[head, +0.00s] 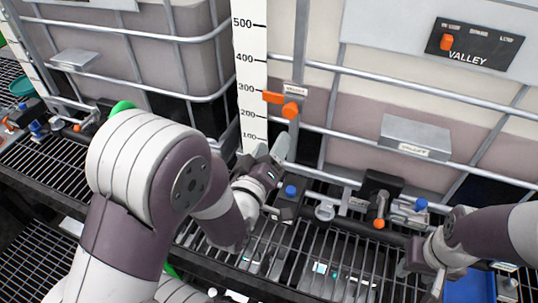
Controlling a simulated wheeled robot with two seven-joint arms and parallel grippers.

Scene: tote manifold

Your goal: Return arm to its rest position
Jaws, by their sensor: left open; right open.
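My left gripper (267,153) is open, in the middle of the head view. Its fingers point up toward the foot of the white level scale (251,60). Nothing shows between its fingers, and I cannot tell if it touches the scale. My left arm's large white and purple links fill the left foreground. My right gripper (419,279) is open at the lower right, with its fingers pointing left and down over the grating. No object shows in it. My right arm comes in from the right edge.
Caged totes stand behind, the right one with a VALLEY panel (474,45) bearing an orange knob. An orange pointer (290,110) sits by the scale. A valve with an orange tip (379,222) and blue-capped fittings (290,191) line the front. Below is black grating (325,258); a blue bin (472,288) sits lower right.

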